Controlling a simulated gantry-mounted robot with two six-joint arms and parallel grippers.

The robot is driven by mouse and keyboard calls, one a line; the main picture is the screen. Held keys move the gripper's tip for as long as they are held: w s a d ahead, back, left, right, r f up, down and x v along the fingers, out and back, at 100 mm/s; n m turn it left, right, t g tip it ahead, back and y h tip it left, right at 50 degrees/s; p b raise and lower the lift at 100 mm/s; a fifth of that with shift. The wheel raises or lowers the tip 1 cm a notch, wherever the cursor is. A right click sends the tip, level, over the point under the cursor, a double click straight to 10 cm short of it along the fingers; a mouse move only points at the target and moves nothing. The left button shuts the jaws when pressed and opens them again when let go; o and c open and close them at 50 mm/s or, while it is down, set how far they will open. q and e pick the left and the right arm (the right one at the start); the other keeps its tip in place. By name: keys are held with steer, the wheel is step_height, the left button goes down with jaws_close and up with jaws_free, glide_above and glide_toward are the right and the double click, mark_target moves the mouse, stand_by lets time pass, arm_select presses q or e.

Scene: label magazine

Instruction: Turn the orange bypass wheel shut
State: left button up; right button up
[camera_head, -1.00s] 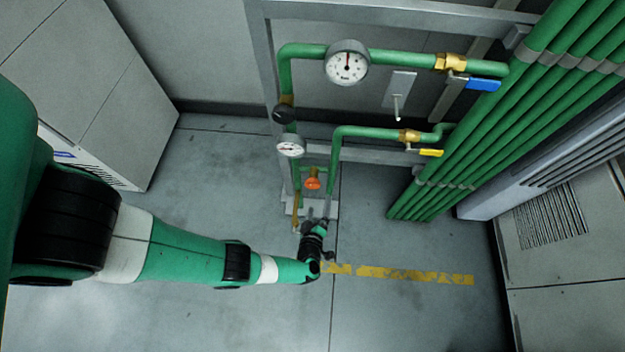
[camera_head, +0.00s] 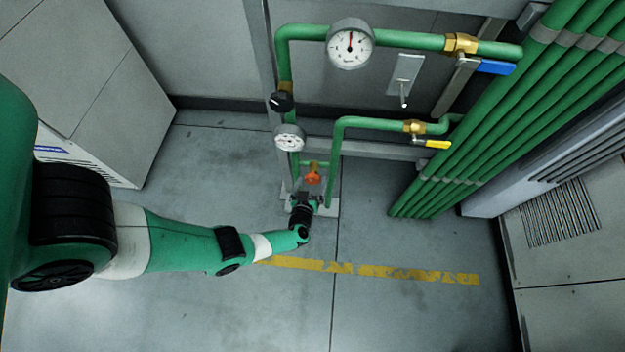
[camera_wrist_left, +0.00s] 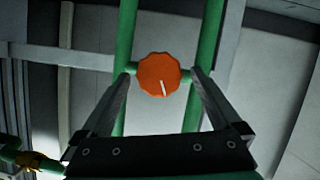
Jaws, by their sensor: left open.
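The orange bypass wheel (camera_head: 313,178) sits low on the green pipework, on a short crosspiece between two upright pipes. In the left wrist view the wheel (camera_wrist_left: 158,74) is a scalloped orange disc seen face on, with a white mark pointing down and slightly right. My left gripper (camera_wrist_left: 161,78) is open, its two fingers on either side of the wheel in that view. Whether the fingers touch it, I cannot tell. In the head view the left gripper (camera_head: 306,194) is just below the wheel, and its fingers are hard to make out. My right gripper is not in view.
Two white gauges (camera_head: 350,44) (camera_head: 289,138) and a black knob (camera_head: 281,102) are on the pipes above. A blue-handled valve (camera_head: 495,67) and a yellow-handled valve (camera_head: 437,144) are to the right. The floor is clear around a yellow stripe (camera_head: 390,272).

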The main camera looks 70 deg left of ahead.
arm_select(q)
steer(key=shift+b+x, duration=0.4)
steer(key=shift+x, duration=0.75)
steer(key=c, duration=1.4)
steer(key=shift+o, duration=0.2)
steer(key=shift+r+m+p, duration=0.1)
steer(key=shift+m+p, duration=0.2)
steer(key=shift+w+m+g, duration=0.1)
steer(key=shift+m+g, duration=0.2)
steer(key=shift+g, duration=0.2)
steer(key=shift+m+g+y, duration=0.5)
steer(key=shift+m, duration=0.3)
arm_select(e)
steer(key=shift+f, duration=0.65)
arm_select(q)
steer(key=o, duration=1.4)
steer(key=shift+c, duration=0.2)
steer(key=shift+d, duration=0.1)
